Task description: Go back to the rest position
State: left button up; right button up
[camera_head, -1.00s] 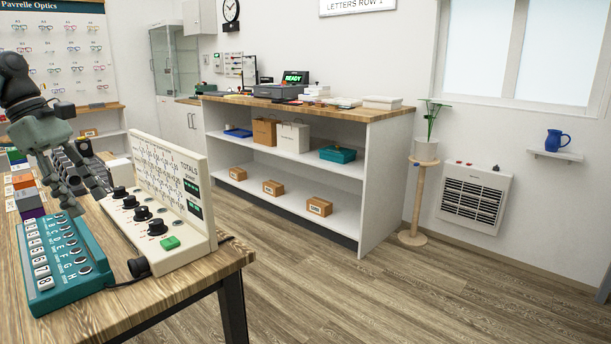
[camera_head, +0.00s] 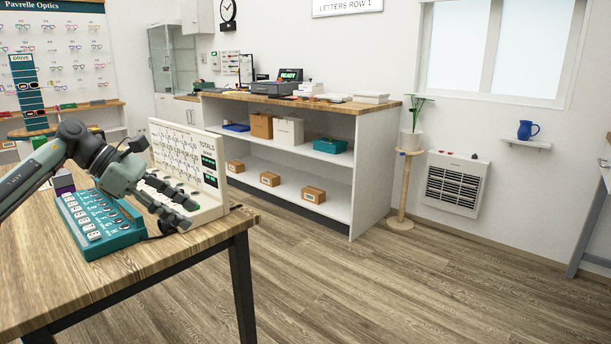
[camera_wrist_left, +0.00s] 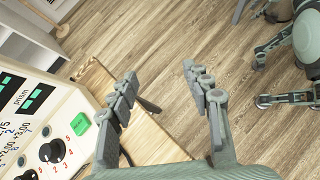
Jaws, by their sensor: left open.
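My left gripper (camera_head: 188,212) comes in from the left in the head view, above the near desk's right part. It is open and empty. In front of it, in the head view, it partly hides the cream panel. In the left wrist view its two fingers (camera_wrist_left: 162,80) stand apart with only the desk corner and floor seen between them. The cream panel with dark knobs and a green button (camera_wrist_left: 83,123) is left of the fingers in that view. My right gripper is not seen.
The wooden desk (camera_head: 120,285) holds a teal keypad box (camera_head: 88,232) and the cream panel (camera_head: 205,150) close to the gripper. A white shelf counter (camera_head: 376,150) stands behind. Wooden floor (camera_head: 400,290) right of the desk is clear. A plant stand (camera_head: 402,190) is by the wall.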

pick_arm(q)
jog(key=w+d+f+n+t+h, duration=0.1)
jog(key=d+n+t+h, duration=0.2)
jog(key=d+n, duration=0.3)
jog(key=w+d+f+n+t+h, duration=0.2)
jog(key=d+n+t+h, duration=0.15)
jog(key=d, duration=0.55)
jog(key=s+a+f+n+t+y, duration=0.25)
jog(key=a+f+n+y, duration=0.25)
jog(key=f+n, duration=0.4)
jog(key=s+a+f+n+t+y, duration=0.1)
jog(key=s+a+f+n+y, duration=0.25)
jog(key=f+n+y, duration=0.55)
jog(key=s+a+f+n+t+y, duration=0.2)
jog(key=a+f+n, duration=0.4)
jog(key=n, duration=0.7)
jog(key=s+f+n+g, duration=0.3)
jog(key=s+f, duration=0.3)
jog(key=s, duration=0.4)
jog(key=s+f+n+g, duration=0.3)
jog(key=s+f, duration=0.4)
jog(key=s, duration=0.3)
jog(key=s+a+f+n+g+y, duration=0.1)
jog(key=s+f+n+g, duration=0.3)
jog(key=s+f, duration=0.3)
jog(key=s+g, duration=0.1)
jog(key=s, duration=0.3)
